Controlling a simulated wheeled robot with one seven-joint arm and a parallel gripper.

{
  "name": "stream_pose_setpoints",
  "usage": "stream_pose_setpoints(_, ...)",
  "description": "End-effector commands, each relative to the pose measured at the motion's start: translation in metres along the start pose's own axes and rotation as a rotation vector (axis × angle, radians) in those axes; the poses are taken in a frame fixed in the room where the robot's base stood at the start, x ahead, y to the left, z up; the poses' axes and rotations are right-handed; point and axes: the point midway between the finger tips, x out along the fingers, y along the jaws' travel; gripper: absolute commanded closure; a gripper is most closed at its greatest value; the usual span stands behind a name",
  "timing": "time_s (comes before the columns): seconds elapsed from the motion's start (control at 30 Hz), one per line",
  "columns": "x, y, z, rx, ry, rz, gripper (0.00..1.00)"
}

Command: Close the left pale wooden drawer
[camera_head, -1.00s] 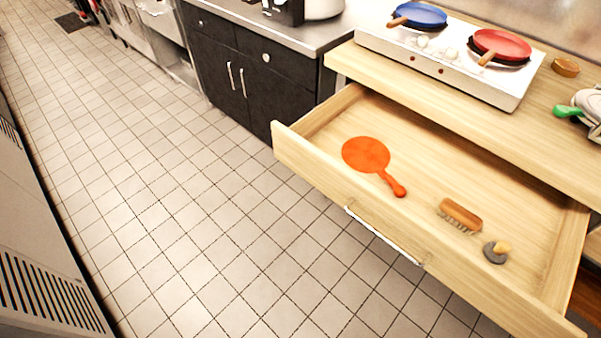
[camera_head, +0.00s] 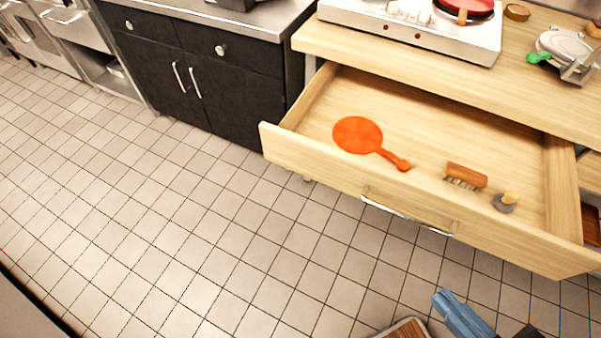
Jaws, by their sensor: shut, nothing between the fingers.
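The pale wooden drawer (camera_head: 340,172) is pulled far out from under the wooden counter. Its front panel faces the tiled floor and carries a slim metal bar handle (camera_head: 408,216). Inside lie an orange paddle-like utensil (camera_head: 358,135), a brown brush (camera_head: 466,176) and a small grey item with a yellowish knob (camera_head: 505,202). My gripper (camera_head: 444,298), with blue fingers, is at the bottom edge, shut and empty. It appears below the drawer front in the picture, apart from it.
A white cooktop (camera_head: 410,28) with a red pan (camera_head: 465,9) stands on the wooden counter (camera_head: 400,68). A grey appliance (camera_head: 565,45) with a green handle is at right. Black cabinets (camera_head: 205,75) stand left of the drawer.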

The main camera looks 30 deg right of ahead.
Motion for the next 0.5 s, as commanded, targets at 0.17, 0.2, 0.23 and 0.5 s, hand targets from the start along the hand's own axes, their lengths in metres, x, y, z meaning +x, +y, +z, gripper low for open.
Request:
stream_pose_setpoints(0.17, 0.019, -0.008, 0.030, -0.136, -0.043, -0.034, 1.00)
stream_pose_setpoints(0.2, 0.023, -0.009, 0.036, -0.171, -0.054, -0.042, 1.00)
stream_pose_setpoints(0.23, 0.026, -0.010, 0.041, -0.197, -0.061, -0.048, 1.00)
stream_pose_setpoints(0.5, 0.067, -0.020, 0.098, -0.512, -0.148, -0.106, 1.00)
